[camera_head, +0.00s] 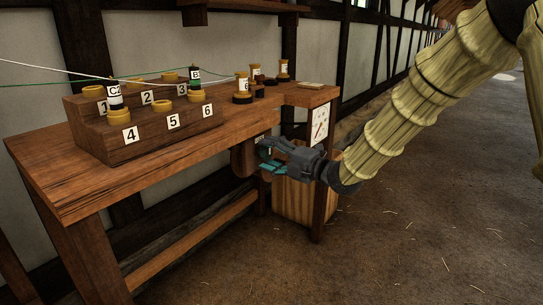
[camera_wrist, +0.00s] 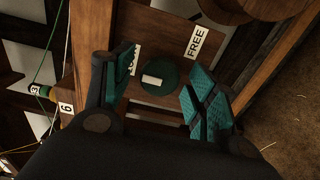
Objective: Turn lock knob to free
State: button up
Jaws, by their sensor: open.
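The lock knob (camera_wrist: 161,77) is a dark green disc with a pale bar on it, on a wooden panel in the wrist view. A white label reading FREE (camera_wrist: 197,42) lies to its upper right. A second label (camera_wrist: 134,60), partly hidden by a finger, lies to its left. The pale bar points toward the partly hidden label, not toward FREE. My gripper (camera_wrist: 158,88) is open, with its teal-padded fingers either side of the knob and apart from it in the picture. In the head view my gripper (camera_head: 268,158) is at the bench's front edge and hides the knob.
A wooden bench (camera_head: 60,190) carries a stepped rack (camera_head: 150,142) with numbered posts and spools. A wooden crate (camera_head: 292,203) stands below. The floor at right is clear apart from straw.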

jog(key=c, duration=1)
